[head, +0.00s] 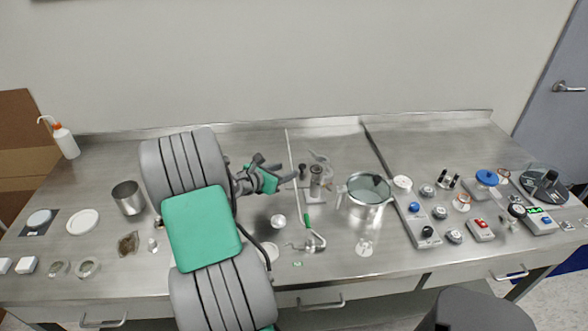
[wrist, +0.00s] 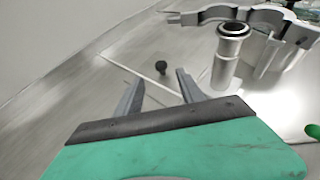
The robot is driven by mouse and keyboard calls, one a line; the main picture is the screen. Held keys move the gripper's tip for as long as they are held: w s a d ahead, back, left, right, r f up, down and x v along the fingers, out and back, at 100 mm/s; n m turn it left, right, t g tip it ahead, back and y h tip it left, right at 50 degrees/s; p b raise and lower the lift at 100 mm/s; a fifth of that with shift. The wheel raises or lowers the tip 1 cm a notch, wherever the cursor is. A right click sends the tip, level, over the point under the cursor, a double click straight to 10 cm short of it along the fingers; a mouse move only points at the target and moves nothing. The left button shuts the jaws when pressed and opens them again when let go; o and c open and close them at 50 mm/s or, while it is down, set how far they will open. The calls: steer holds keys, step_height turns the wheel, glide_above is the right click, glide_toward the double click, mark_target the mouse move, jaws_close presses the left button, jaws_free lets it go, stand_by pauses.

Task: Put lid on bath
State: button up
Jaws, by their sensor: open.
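A round steel vessel with side handles (head: 350,208), likely the bath, stands right of my gripper in the head view. Its top shows a grey-green glassy surface; I cannot tell whether that is liquid or a cover. I cannot identify the lid for certain. A small dark knob (wrist: 162,67) shows beyond the fingertips in the wrist view; what it belongs to is unclear. My gripper (head: 288,174) is over the rear middle of the bench. In the wrist view my gripper (wrist: 159,78) has its two fingers apart with nothing held between them.
A metal clamp stand (head: 316,182) is close to the right of my gripper; its metal cylinder (wrist: 229,55) shows in the wrist view. A steel beaker (head: 128,198) and white disc (head: 83,221) are left. Control boxes (head: 412,210) crowd the right.

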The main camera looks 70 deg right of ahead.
steer(key=v, duration=0.3)
steer(key=shift+a, duration=0.2)
steer(key=shift+o, duration=0.2)
steer(key=shift+w+a+b, duration=0.1)
steer(key=shift+a+b, duration=0.1)
steer(key=shift+b, duration=0.2)
steer(key=b, duration=0.8)
glide_toward(301, 166)
steer(key=shift+d+f, duration=0.25)
steer(key=shift+f, duration=0.35)
steer(key=shift+d+f, duration=0.3)
steer(key=shift+f, duration=0.3)
steer(key=x, duration=0.3)
steer(key=r+x, duration=0.1)
steer(key=x, duration=0.5)
steer(key=shift+s+d+r+b, duration=0.25)
steer(key=shift+r+b, duration=0.1)
steer(key=shift+b, duration=0.05)
steer(key=shift+c, duration=0.3)
jaws_close()
